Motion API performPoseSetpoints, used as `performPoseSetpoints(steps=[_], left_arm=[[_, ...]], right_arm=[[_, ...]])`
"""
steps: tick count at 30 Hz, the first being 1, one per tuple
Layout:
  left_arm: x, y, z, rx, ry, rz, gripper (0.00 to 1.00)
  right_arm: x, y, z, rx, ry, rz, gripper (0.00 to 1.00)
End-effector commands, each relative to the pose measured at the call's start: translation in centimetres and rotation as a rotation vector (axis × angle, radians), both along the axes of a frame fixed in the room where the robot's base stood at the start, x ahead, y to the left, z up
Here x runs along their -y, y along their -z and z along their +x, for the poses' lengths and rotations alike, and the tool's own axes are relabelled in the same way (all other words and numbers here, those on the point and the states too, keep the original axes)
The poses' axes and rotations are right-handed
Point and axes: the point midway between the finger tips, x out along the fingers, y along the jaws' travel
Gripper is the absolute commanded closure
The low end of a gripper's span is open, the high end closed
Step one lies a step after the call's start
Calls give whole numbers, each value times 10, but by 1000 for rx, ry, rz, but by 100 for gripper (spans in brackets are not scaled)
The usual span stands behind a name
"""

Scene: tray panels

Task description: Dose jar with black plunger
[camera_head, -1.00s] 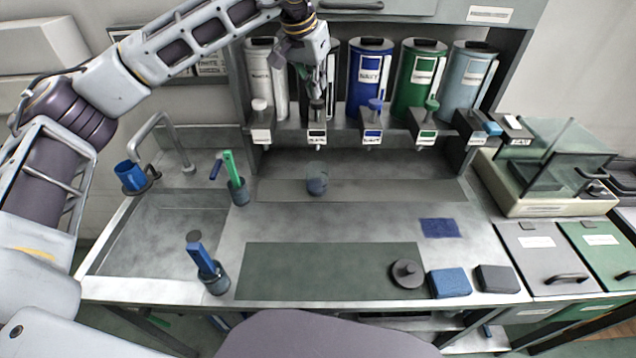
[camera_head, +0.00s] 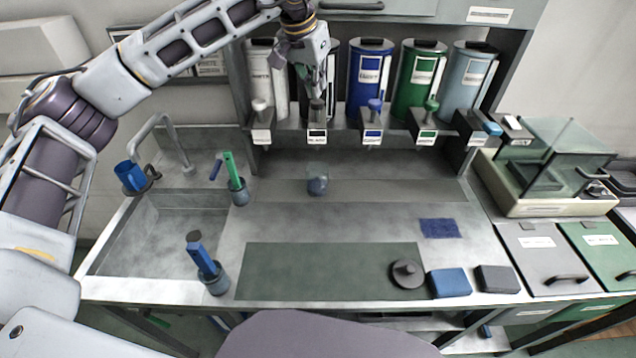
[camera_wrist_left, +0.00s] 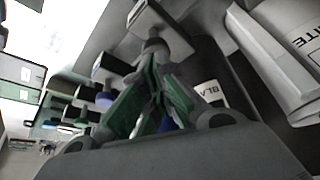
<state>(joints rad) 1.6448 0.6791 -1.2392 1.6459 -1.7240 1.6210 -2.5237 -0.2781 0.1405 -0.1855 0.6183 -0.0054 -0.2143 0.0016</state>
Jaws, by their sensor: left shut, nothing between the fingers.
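The black plunger (camera_head: 317,108) stands on its dispenser spout, second from the left in the row, above a black label. A small clear jar (camera_head: 317,183) with something bluish low inside stands on the bench below that spout. My left gripper (camera_head: 318,92) is shut and empty, pointing down right over the black plunger. I cannot tell whether it touches the plunger. In the left wrist view its green-padded fingers (camera_wrist_left: 150,98) are close together, and part of the black label (camera_wrist_left: 210,90) shows beyond them. My right gripper is not in view.
Neighbouring plungers are white (camera_head: 260,106), blue (camera_head: 374,106) and green (camera_head: 430,107). Cups with tools (camera_head: 238,194) (camera_head: 217,280) stand near the sink. A dark mat (camera_head: 320,271), a knobbed lid (camera_head: 406,272) and a blue block (camera_head: 449,282) lie in front. A balance (camera_head: 545,180) stands right.

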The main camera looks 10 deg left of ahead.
Motion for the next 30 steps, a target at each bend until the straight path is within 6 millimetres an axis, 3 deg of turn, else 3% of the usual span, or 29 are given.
performPoseSetpoints(steps=[30], left_arm=[[0,20,0,-1,0,0,100]], right_arm=[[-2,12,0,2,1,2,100]])
